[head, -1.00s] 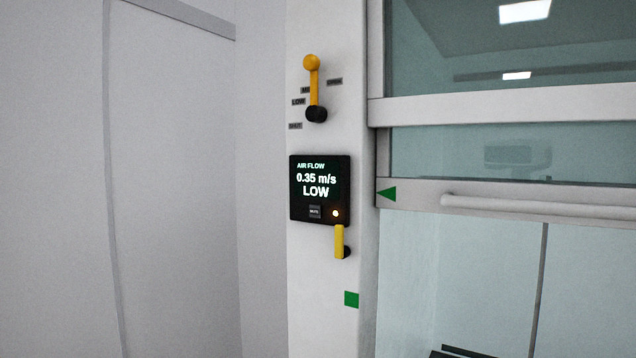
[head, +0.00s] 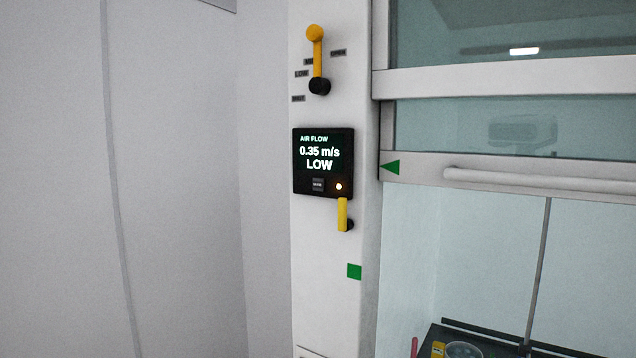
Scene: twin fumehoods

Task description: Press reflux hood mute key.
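The mute key (head: 318,184) is a small grey labelled key at the bottom of the black air flow monitor (head: 323,162) on the white hood post. The monitor's display reads AIR FLOW 0.35 m/s LOW. A small orange-white light (head: 338,187) glows to the right of the key. Neither of my grippers is in view. No label in view tells which hood this is.
A yellow lever (head: 317,55) sits above the monitor and a short yellow handle (head: 342,214) just below it. To the right is the glass sash with a white bar handle (head: 540,181). A dark tray (head: 500,348) with items lies inside the hood.

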